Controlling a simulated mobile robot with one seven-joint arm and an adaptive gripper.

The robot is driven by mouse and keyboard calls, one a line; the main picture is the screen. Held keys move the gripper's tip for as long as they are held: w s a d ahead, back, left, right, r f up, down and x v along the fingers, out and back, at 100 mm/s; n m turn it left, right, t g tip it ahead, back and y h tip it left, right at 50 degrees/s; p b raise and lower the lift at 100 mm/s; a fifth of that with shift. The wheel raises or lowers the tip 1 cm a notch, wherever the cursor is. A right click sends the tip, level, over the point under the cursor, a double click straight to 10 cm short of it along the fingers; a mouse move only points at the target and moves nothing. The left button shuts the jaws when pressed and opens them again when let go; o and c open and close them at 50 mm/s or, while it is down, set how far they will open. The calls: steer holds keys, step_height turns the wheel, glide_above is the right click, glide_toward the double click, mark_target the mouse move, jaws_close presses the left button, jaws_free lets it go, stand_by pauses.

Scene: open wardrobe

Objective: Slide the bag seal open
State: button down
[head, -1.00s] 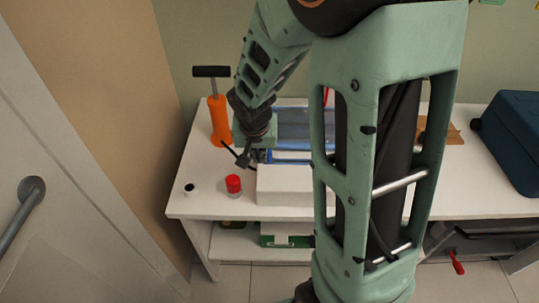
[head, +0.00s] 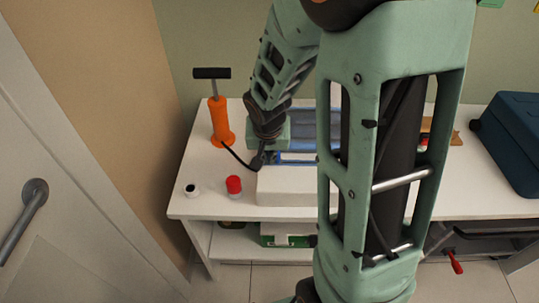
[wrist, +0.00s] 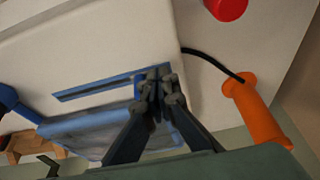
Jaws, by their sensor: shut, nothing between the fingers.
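The blue, partly see-through bag (head: 312,121) lies on the white table behind a white block, partly hidden by my arm. In the wrist view the bag (wrist: 90,132) shows with a blue-edged seal strip (wrist: 95,88) along its edge beside the block. My gripper (wrist: 158,82) is shut and empty, its fingertips over the strip's right end in that view. A blue bit shows right by the fingertips; whether they touch it I cannot tell. In the head view my gripper (head: 262,155) is at the strip's left end, largely hidden.
The white block (head: 285,185) stands in front of the bag. An orange hand pump (head: 219,125) with a black hose (head: 238,158) stands left of my gripper. A red-capped container (head: 234,186) and small jar (head: 192,190) stand at front left. A dark blue case (head: 512,140) is far right.

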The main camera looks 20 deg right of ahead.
steer(key=shift+s+d+p, duration=0.6)
steer(key=shift+d+p, duration=0.55)
steer(key=shift+d, duration=0.7)
steer(key=shift+s+d+p, duration=0.65)
steer(key=shift+d+p, duration=0.55)
steer(key=shift+d, duration=0.7)
steer(key=shift+s+d+p, duration=0.6)
steer(key=shift+d+p, duration=0.55)
steer(key=shift+d, duration=0.7)
steer(key=shift+s+a, duration=0.1)
steer(key=shift+a, duration=0.15)
steer(key=shift+s+a+b, duration=0.6)
steer(key=shift+a+b, duration=0.1)
steer(key=shift+b, duration=0.05)
steer(key=p+v, duration=0.2)
steer(key=s+p+v, duration=0.1)
steer(key=v, duration=0.2)
steer(key=shift+a+f+p, duration=0.1)
steer(key=shift+a+p, duration=0.1)
steer(key=shift+p, duration=0.15)
steer(key=shift+f+b, duration=0.1)
steer(key=shift+b, duration=0.55)
steer(key=shift+s+a+r+b, duration=0.15)
steer(key=shift+s+r+b, duration=0.55)
steer(key=shift+r, duration=0.15)
steer(key=shift+w, duration=0.1)
